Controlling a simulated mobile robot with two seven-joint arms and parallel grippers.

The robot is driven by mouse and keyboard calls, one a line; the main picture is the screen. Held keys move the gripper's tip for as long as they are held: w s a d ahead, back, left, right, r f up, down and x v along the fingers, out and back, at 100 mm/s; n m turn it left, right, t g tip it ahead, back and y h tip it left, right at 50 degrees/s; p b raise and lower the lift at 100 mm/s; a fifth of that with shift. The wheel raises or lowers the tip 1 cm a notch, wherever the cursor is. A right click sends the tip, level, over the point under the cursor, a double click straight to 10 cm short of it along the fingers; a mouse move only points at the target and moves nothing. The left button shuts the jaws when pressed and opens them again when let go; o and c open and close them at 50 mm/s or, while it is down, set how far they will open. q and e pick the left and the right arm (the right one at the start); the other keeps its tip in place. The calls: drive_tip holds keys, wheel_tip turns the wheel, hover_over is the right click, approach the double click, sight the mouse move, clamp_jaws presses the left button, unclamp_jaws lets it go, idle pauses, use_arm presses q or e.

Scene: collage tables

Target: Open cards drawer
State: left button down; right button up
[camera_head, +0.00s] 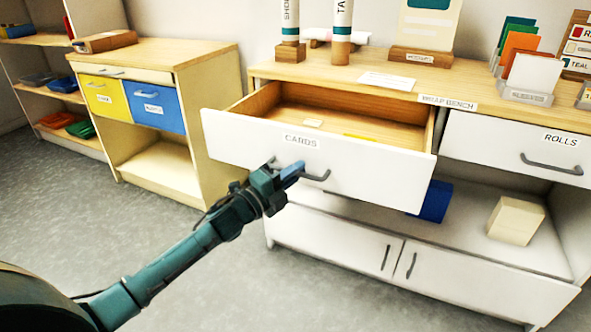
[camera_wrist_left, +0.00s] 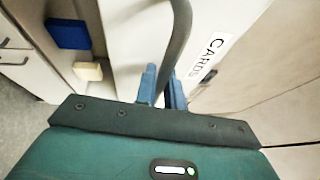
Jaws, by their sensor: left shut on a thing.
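The cards drawer (camera_head: 230,138) is a white-fronted drawer with a "CARDS" label, in the wrap bench. It stands pulled out, and its wooden inside shows a small pale item (camera_head: 313,123) and a yellow item (camera_head: 358,137). My left gripper (camera_head: 293,172) is at the drawer front, its blue fingers shut on the grey drawer handle (camera_head: 318,177). In the left wrist view the handle (camera_wrist_left: 180,40) passes between the two fingers (camera_wrist_left: 162,88), beside the "CARDS" label. My right gripper is not in view.
The wrap bench top (camera_head: 300,72) holds tubes, a stand and card racks. The rolls drawer (camera_head: 480,145) at right is closed. A blue box (camera_head: 433,202) and a cream block (camera_head: 515,220) sit on the shelf below. Grey floor (camera_head: 190,280) is clear in front.

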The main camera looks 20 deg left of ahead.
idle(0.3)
use_arm(q)
drive_tip(key=c, duration=1.8)
unclamp_jaws()
drive_tip(key=p+v, duration=0.1)
drive_tip(key=v, duration=1.2)
drive_tip(key=shift+s, duration=0.1)
